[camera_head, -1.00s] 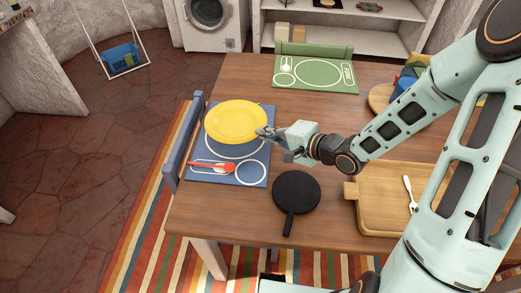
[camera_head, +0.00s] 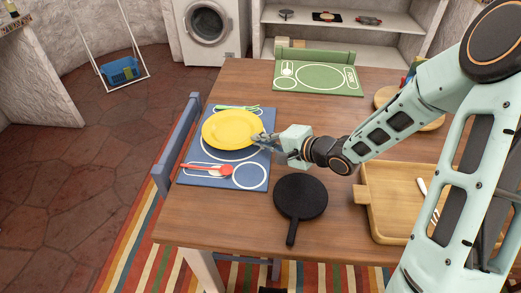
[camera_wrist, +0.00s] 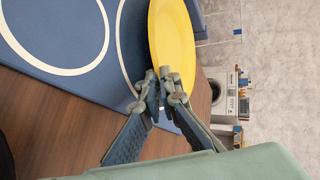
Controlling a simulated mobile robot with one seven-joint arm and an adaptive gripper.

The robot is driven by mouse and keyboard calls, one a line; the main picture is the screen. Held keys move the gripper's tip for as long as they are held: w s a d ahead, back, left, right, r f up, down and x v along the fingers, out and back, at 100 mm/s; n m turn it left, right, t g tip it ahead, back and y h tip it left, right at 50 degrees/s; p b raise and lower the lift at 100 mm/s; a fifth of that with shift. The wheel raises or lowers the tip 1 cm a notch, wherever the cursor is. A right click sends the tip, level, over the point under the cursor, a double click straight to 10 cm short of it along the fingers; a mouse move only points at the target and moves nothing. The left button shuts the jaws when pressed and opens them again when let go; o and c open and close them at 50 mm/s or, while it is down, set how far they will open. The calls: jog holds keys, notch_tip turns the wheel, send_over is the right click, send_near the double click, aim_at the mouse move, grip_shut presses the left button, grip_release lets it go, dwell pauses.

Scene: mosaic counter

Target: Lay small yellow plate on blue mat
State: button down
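The yellow plate (camera_head: 231,130) is over the upper part of the blue mat (camera_head: 200,178), covering much of the mat's large white circle outline. My gripper (camera_head: 258,141) is at the plate's right edge, its fingers closed on the rim. In the wrist view the fingers (camera_wrist: 165,78) pinch the rim of the yellow plate (camera_wrist: 173,45), with the blue mat (camera_wrist: 108,62) beside and beneath it. I cannot tell whether the plate's underside touches the mat.
A red spoon (camera_head: 212,170) lies on the mat below the plate, and a green utensil (camera_head: 237,108) lies above it. A black pan (camera_head: 300,198) and a wooden tray (camera_head: 395,215) stand nearer. A green mat (camera_head: 318,77) is at the back.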

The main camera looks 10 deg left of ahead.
jog(key=shift+f+b, duration=0.6)
jog(key=shift+f, duration=0.15)
jog(key=shift+r, duration=0.1)
jog(key=c, duration=2.4)
grip_release()
jog(key=p+v, duration=0.4)
jog(key=v, duration=0.6)
jog(key=shift+d+r+p, duration=0.2)
jog(key=shift+r+p, duration=0.05)
jog(key=shift+p, duration=0.05)
jog(key=shift+v, duration=0.75)
jog(key=shift+s+f, duration=0.1)
